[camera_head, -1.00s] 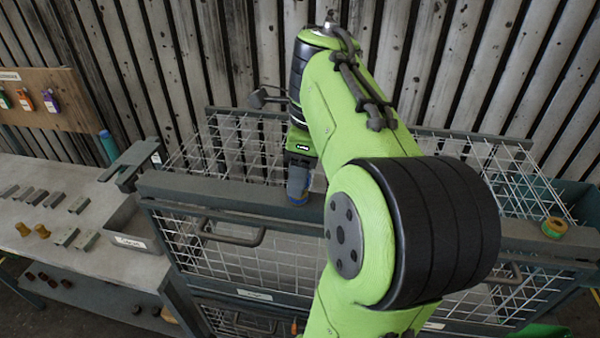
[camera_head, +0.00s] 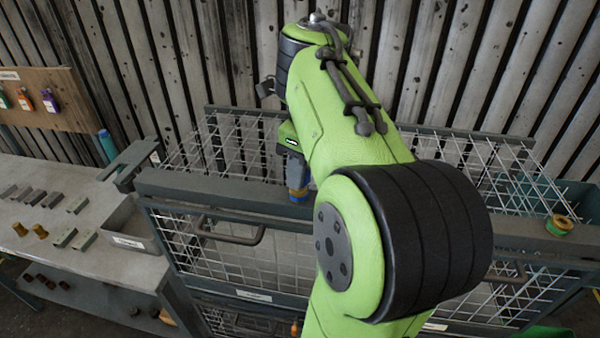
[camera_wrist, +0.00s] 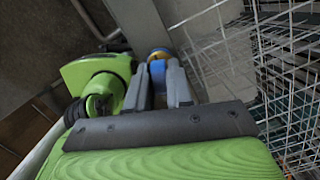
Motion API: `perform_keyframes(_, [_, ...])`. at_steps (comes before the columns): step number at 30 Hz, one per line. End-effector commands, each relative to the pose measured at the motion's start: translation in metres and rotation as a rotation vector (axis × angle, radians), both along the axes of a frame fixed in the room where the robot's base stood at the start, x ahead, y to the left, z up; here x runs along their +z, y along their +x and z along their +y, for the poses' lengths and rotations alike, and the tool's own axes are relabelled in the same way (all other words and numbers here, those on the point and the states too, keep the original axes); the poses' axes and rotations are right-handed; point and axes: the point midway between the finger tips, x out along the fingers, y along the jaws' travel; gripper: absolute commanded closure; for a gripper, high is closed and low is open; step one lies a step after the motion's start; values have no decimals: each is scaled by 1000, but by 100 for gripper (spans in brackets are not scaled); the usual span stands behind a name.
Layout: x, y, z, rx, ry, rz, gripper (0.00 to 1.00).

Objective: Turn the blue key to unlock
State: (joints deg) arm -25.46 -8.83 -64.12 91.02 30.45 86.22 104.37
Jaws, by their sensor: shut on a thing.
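The blue key (camera_wrist: 158,72) shows between the two grey fingers of my gripper (camera_wrist: 159,84) in the wrist view. My gripper is shut on it. A yellow-orange ring with blue around it (camera_wrist: 159,52) sits just beyond the fingertips, against a grey beam. In the head view my gripper (camera_head: 296,170) points down at the grey front beam of a wire cage, with the yellow and blue piece (camera_head: 299,194) at its tip. The fingers hide much of the key, and I cannot tell its turn angle.
The wire-mesh cage (camera_head: 225,262) has grey handles and a front beam (camera_head: 220,187). A bench (camera_head: 85,205) with metal blocks and a grey bin (camera_head: 130,228) stands at left. Mesh lies close right of my gripper.

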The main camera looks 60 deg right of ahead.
Motion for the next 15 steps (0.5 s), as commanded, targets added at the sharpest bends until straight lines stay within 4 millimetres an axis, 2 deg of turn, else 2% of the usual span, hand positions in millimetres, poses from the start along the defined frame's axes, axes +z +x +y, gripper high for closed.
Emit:
perform_keyframes(3, [-2,0,0,-101,0,0,100])
perform_keyframes(10, [-1,0,1,-126,2,1,100])
perform_keyframes(11, [-1,0,1,-125,2,1,78])
perform_keyframes(15, [0,0,1,-124,2,0,56])
